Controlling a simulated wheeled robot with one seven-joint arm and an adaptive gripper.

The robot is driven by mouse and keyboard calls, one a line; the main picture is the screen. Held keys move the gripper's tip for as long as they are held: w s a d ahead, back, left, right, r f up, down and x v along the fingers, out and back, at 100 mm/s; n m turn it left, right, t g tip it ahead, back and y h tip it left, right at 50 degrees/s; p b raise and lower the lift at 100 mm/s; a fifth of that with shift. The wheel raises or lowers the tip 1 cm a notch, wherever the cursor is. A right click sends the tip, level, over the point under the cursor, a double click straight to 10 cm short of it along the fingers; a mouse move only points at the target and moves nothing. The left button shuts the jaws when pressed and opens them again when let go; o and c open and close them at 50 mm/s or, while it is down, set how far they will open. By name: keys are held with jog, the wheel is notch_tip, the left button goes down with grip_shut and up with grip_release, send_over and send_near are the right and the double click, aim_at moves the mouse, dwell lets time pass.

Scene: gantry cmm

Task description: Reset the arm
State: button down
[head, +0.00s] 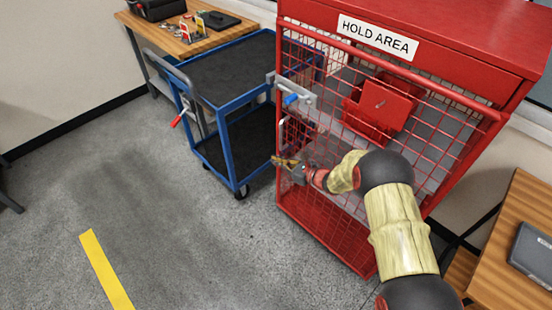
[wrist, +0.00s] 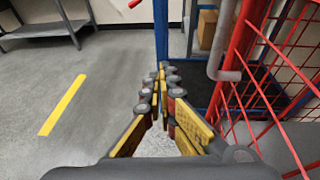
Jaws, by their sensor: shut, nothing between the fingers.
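My arm reaches from the lower right of the head view toward the front of the red mesh cage. My gripper (head: 276,160) is at the cage's left edge, beside the mesh and below the blue-ended latch handle (head: 291,99). In the wrist view my gripper (wrist: 160,70) points toward the blue cart, with its yellow-padded fingers together at the tips. Nothing shows between them. I cannot tell from these views whether the gripper touches the cage.
The red cage (head: 410,55) with its HOLD AREA sign stands close to my arm. A blue two-shelf cart (head: 225,75) is left of it. A wooden bench (head: 180,40) is behind, and a wooden table (head: 515,240) is at right. Open floor (head: 150,200) lies left.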

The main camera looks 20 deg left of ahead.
jog(key=s+d+r+p, duration=0.1)
jog(key=s+r+p, duration=0.1)
jog(key=s, duration=0.5)
jog(key=shift+s+d, duration=0.15)
jog(key=shift+s, duration=0.05)
jog(key=s+d+f+n+g+h, duration=0.1)
jog(key=s+f+n+g, duration=0.35)
jog(key=s, duration=0.55)
jog(key=s+d+r+n+g+h, duration=0.3)
jog(key=s+d+r+n+g, duration=0.1)
jog(key=s+d+r+n, duration=0.4)
jog(key=s+d+r+n+t+h, duration=0.3)
jog(key=s+d+r, duration=0.1)
jog(key=d+r, duration=0.6)
jog(key=s+d+r+n+t+h, duration=0.3)
jog(key=d+r, duration=0.8)
jog(key=d, duration=0.4)
jog(key=s+d+r+n+t+h, duration=0.3)
jog(key=s+d+r+t+h, duration=0.1)
jog(key=d+r, duration=0.6)
jog(key=s+d, duration=0.1)
jog(key=d, duration=0.1)
jog(key=shift+s+d+r, duration=0.15)
jog(key=shift+s+d, duration=0.15)
